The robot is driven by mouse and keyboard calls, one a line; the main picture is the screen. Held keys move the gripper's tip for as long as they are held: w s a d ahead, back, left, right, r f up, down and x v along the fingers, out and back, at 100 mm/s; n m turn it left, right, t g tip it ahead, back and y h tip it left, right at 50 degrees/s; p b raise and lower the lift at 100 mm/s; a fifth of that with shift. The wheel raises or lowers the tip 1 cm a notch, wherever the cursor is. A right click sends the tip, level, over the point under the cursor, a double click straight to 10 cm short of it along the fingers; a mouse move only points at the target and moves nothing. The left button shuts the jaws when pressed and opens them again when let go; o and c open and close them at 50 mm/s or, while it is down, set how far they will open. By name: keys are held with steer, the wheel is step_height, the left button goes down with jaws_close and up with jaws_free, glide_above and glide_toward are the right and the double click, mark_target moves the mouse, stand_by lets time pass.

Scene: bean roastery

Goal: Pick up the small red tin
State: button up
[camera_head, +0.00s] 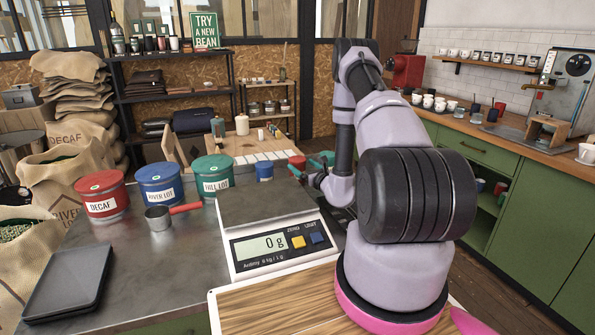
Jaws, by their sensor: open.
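The small red tin (297,161) is at the far edge of the metal counter, behind the scale and right of the small blue tin (265,171). Only part of it shows. My gripper (315,166), with teal fingers, is open close beside the red tin on its right. My own arm hides part of the gripper, and I cannot tell whether a finger touches the tin. A large red tin (102,205) marked DECAF stands at the left of the counter.
A large blue tin (160,196) and a large green tin (213,184) stand left of the scale (284,244), which reads 0 g. A metal scoop (159,217) with a red handle and a dark flat tray (68,282) lie in front. Bare counter (165,270) lies between tray and scale.

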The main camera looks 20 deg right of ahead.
steer(key=shift+w+a+f, duration=0.1)
steer(key=shift+w+a, duration=0.1)
steer(key=shift+w, duration=0.8)
steer(key=shift+w+a+f, duration=0.1)
steer(key=shift+w+a, duration=0.1)
steer(key=shift+w, duration=0.75)
steer(key=shift+r, duration=0.1)
steer(key=c, duration=1.2)
steer(key=shift+r, duration=0.1)
